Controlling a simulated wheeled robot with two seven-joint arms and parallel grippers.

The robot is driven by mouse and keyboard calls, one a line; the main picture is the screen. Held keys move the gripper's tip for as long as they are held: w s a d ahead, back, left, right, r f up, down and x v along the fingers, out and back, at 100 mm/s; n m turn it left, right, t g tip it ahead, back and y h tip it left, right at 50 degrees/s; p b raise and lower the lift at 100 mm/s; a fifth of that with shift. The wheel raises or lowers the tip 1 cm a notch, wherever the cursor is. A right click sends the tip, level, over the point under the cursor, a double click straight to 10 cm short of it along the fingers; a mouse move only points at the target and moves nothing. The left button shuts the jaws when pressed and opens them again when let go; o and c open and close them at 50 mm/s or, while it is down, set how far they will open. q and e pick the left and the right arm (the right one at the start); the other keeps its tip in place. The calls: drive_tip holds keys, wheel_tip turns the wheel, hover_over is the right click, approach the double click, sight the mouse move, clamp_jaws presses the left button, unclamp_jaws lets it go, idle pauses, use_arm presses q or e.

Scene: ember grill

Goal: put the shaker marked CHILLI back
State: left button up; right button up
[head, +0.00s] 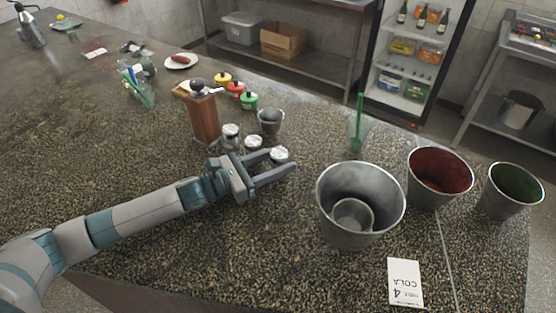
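Three small shakers with pale metal lids stand in a slanting row on the counter: one by the pepper mill (231,133), a middle one (253,143) and a right one (279,154). No marking is readable, so I cannot tell which is CHILLI. My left gripper (281,161) is low over the counter with its fingers apart, and its tips are at the right shaker. The fingers partly hide the right and middle shakers. I see no clear contact with the right shaker. My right gripper is out of view.
A wooden pepper mill (204,117), a small metal cup (270,121) and several sauce bottles (236,90) stand behind the shakers. A large metal bucket (360,195) is to the right, then a red-lined bucket (439,178).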

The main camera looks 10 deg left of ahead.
sight(271, 164)
use_arm(q)
drive_tip(key=shift+r, duration=0.1)
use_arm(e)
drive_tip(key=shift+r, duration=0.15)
use_arm(q)
drive_tip(key=shift+s+a, duration=0.35)
drive_tip(key=shift+a, duration=0.05)
drive_tip(key=b+v, duration=0.2)
drive_tip(key=v, duration=0.3)
drive_tip(key=shift+s+a, duration=0.2)
drive_tip(key=b+v, duration=0.1)
drive_tip(key=v, duration=0.3)
drive_tip(key=shift+s+a+b, duration=0.1)
drive_tip(key=shift+a+b, duration=0.05)
drive_tip(key=shift+b, duration=0.25)
drive_tip(key=shift+s+a, duration=0.35)
drive_tip(key=shift+a, duration=0.05)
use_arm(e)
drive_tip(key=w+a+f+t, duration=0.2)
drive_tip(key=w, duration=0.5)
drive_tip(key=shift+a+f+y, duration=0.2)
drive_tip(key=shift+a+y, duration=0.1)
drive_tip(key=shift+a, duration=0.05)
